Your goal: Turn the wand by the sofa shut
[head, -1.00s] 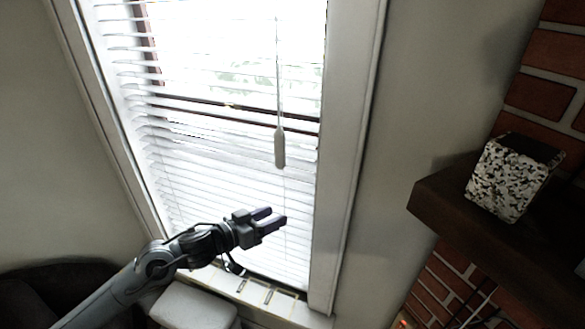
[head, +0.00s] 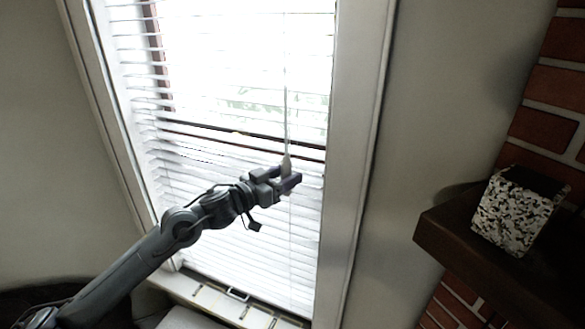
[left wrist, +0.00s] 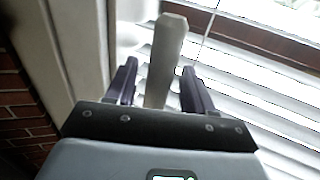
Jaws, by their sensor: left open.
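The wand (head: 287,163) is a pale handle hanging on a thin cord in front of the white window blind (head: 220,165). My left gripper (head: 287,177) is at the wand, with its jaws open. In the left wrist view the wand (left wrist: 165,60) stands between the two open fingers (left wrist: 158,85), with a gap visible on each side. In the head view the fingers hide the wand's lower part. The sofa shows only as a dark shape (head: 30,300) at the lower left. My right gripper is not in view.
The window frame (head: 358,140) stands just right of the wand. A dark mantel (head: 440,235) with a speckled pot (head: 515,210) juts from the brick wall at right. The window sill (head: 215,300) lies below.

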